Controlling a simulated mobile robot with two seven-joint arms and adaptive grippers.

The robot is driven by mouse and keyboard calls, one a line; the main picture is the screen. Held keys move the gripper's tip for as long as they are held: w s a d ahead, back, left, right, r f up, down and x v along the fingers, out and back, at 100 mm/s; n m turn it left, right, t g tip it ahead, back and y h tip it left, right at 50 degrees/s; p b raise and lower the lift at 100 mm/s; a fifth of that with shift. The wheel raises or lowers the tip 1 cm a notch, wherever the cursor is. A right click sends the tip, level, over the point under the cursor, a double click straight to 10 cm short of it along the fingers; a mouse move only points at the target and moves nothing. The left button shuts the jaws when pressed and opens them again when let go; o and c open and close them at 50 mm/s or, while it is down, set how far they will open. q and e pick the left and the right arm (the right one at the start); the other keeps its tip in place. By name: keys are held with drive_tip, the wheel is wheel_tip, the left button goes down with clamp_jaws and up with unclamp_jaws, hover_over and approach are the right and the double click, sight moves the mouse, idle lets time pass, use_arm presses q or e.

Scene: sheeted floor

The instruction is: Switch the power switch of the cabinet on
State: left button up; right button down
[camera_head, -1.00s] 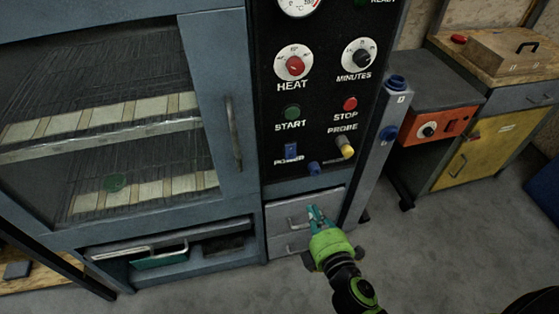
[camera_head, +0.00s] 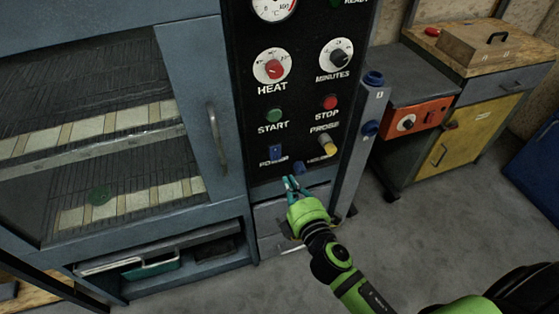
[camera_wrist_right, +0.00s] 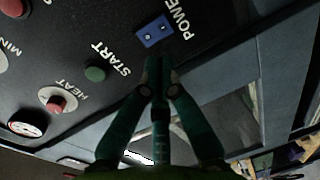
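The blue power switch (camera_head: 275,152) is a small rocker on the black control panel (camera_head: 300,100) of the grey-blue cabinet, low on its left side. In the right wrist view the switch (camera_wrist_right: 153,31) shows near the top, beside the POWER label. My right gripper (camera_head: 291,183) has teal fingers and is just below and slightly right of the switch, apart from it. In the right wrist view its fingertips (camera_wrist_right: 157,68) meet with nothing between them, a little below the switch. The switch's on or off position is not clear. My left gripper is not in view.
A green start button (camera_head: 274,115), a red stop button (camera_head: 330,102) and a yellow-tipped probe plug (camera_head: 328,146) share the panel. The cabinet door handle (camera_head: 217,140) stands out to the left.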

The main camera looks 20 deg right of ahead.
sight(277, 157)
drive_tip(key=w, duration=0.5)
drive_tip(key=w+f, duration=0.1)
drive_tip(key=w, duration=0.2)
drive_tip(key=shift+w+a+p, duration=0.1)
drive_tip(key=shift+a+p, duration=0.1)
drive_tip(key=shift+p, duration=0.1)
drive_tip(key=shift+f+b, duration=0.25)
drive_tip(key=shift+b, duration=0.35)
drive_tip(key=t+b, duration=0.1)
drive_tip(key=b, duration=0.2)
drive_tip(key=shift+w+f+b, duration=0.25)
drive_tip(key=shift+w+b, duration=0.05)
drive_tip(key=shift+b, duration=0.05)
drive_tip(key=shift+r+b, duration=0.1)
drive_tip(key=shift+b, duration=0.25)
drive_tip(key=shift+r, duration=0.25)
drive_tip(key=shift+d, duration=0.1)
